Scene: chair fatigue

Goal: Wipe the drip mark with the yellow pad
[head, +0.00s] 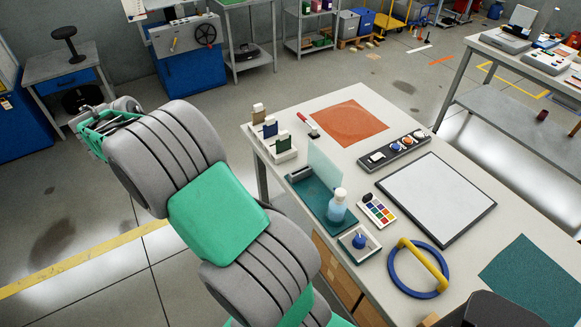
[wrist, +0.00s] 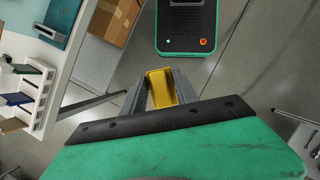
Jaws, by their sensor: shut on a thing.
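My gripper (wrist: 160,78) is shut on the yellow pad (wrist: 161,92), which sits between its two fingers in the wrist view. In the head view my arm reaches to the left, and the gripper is out over the floor, left of the workbench (head: 291,118) and apart from it. The pad cannot be made out in the head view. I cannot make out a drip mark in either view. On the bench a pale translucent panel (head: 323,170) stands upright on a teal base (head: 309,197), with a blue spray bottle (head: 337,208) in front of it.
The bench also holds an orange mat (head: 348,121), a white board (head: 437,197), a switch strip (head: 393,150), a colour chart (head: 376,211), a blue ring with a yellow bar (head: 402,284) and a small rack (head: 279,150). The floor around my gripper is open.

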